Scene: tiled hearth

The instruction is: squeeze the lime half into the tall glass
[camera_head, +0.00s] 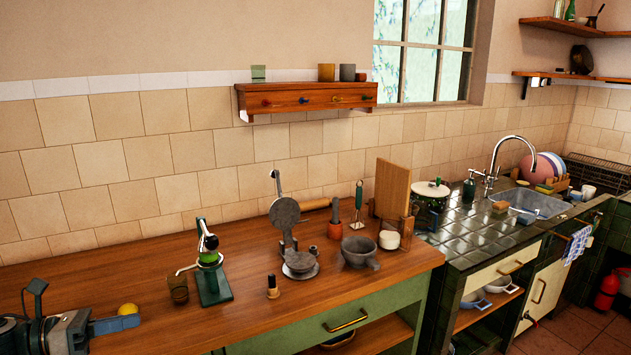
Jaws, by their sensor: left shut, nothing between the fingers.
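A green lever press (212,282) stands upright on the wooden counter. A bright green rounded thing (208,258) sits in its cup, possibly the lime half; I cannot tell for sure. A brownish see-through glass (178,289) stands just left of the press, beside it and not under its cup. My left gripper (136,321) is low at the bottom left, with its blue fingers shut and empty, pointing right, short of the glass and press. A yellow round fruit (128,309) shows just behind the fingers; its lower part is hidden. My right gripper is out of view.
A small dark bottle (272,288), a grey cast press (298,262), a grey mortar (358,252) and a wooden board (391,188) stand farther right. A wall shelf (305,98) hangs above. The counter (165,330) in front of the glass is clear.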

